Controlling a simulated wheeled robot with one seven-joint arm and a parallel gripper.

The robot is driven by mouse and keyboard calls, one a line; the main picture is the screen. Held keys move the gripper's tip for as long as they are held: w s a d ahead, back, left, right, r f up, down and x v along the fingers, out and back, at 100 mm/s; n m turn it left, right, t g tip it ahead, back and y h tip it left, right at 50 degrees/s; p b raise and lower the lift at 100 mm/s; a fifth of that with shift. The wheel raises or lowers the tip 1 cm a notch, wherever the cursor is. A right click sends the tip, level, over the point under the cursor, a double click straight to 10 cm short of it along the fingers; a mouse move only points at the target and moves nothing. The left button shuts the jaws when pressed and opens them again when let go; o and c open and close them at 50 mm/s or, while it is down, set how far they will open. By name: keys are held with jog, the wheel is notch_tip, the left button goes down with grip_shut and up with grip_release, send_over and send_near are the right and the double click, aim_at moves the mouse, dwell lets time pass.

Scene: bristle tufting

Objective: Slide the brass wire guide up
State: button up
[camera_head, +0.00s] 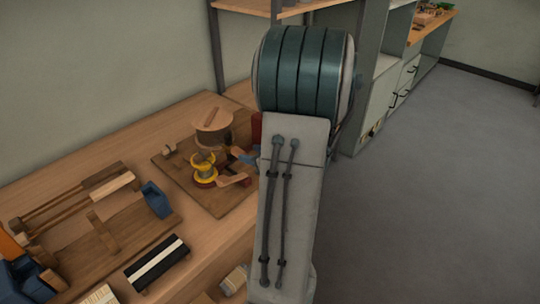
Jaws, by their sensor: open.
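On a brown wooden board (225,202) on the workbench stands a small assembly with a yellow ringed part (204,167) over a red base. Behind it is a round wooden drum-like piece (213,121). I cannot make out a brass wire guide for certain; the yellow part is the only brass-coloured thing I see. My own arm fills the middle of the view and covers the right side of the board. My gripper is not visible, so its place relative to the assembly cannot be told.
On the bench (215,250) at left lies a wooden frame with bars (85,198) and a blue clamp-like piece (156,200). A black and white brush-like block (157,263) lies in front. Shelves stand behind; cabinets (385,105) stand beyond. The grey floor at right is clear.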

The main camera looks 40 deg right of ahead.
jog(key=v, duration=0.8)
jog(key=shift+s+r, duration=0.15)
jog(key=shift+s, duration=0.2)
jog(key=a+r+n+g+y+p, duration=0.2)
jog(key=a+n+g+y, duration=0.15)
jog(key=a+n, duration=0.65)
jog(key=a+r+n+g+y+p, duration=0.2)
jog(key=a+n+g, duration=0.4)
jog(key=a, duration=0.6)
jog(key=s+a+r+n+g+h+p, duration=0.1)
jog(key=s+a+r+n+h+p, duration=0.2)
jog(key=n, duration=1.6)
jog(key=s+a+r+h, duration=0.1)
jog(key=a+r+h, duration=0.1)
jog(key=a+h, duration=0.1)
jog(key=shift+s+a+r, duration=0.2)
jog(key=shift+a+r, duration=0.1)
jog(key=shift+r, duration=0.1)
jog(key=shift+c, duration=0.8)
jog(key=shift+d, duration=0.1)
